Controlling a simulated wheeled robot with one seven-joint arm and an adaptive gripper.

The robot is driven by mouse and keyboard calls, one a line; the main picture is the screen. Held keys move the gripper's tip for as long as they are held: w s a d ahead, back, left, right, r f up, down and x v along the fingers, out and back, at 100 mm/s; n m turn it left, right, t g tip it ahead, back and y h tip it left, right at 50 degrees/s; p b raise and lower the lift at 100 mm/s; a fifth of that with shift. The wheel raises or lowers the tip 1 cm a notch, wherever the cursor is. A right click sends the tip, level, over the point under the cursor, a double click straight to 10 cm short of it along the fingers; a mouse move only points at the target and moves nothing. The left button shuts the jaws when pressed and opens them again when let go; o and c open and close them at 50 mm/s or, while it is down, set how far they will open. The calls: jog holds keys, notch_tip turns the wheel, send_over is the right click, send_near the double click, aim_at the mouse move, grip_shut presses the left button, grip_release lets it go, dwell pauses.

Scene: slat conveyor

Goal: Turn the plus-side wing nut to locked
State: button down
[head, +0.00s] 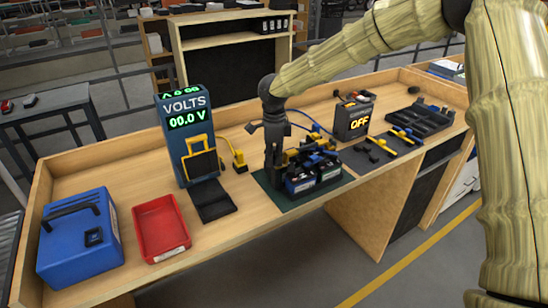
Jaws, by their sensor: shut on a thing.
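The batteries (306,180), dark with blue and pale labels, stand on a dark green mat (288,203) on the bench. Black, blue and yellow fittings lie across their tops. My gripper (276,184) points straight down at the left end of the batteries. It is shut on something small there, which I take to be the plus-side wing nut. The nut itself is hidden by the dark fingers and fittings, so its angle and any locked mark cannot be made out.
A VOLTS meter (186,132) reading 00.0 V stands left, with a yellow connector (238,160) nearby. A unit showing OFF (353,118) stands behind right. A red bin (160,229), blue case (78,240) and black tray (419,118) also stand on the bench (245,222).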

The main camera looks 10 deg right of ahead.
jog(key=m+p, duration=0.1)
jog(key=m, duration=0.5)
jog(key=shift+w+r+p, duration=0.1)
jog(key=shift+w+p, duration=0.05)
jog(key=shift+p, duration=0.15)
jog(key=m, duration=0.5)
jog(key=shift+d+m+p, duration=0.15)
jog(key=shift+m+p, duration=0.2)
jog(key=shift+m, duration=0.05)
jog(key=c, duration=1.9)
grip_release()
notch_tip(320, 180, up, 12)
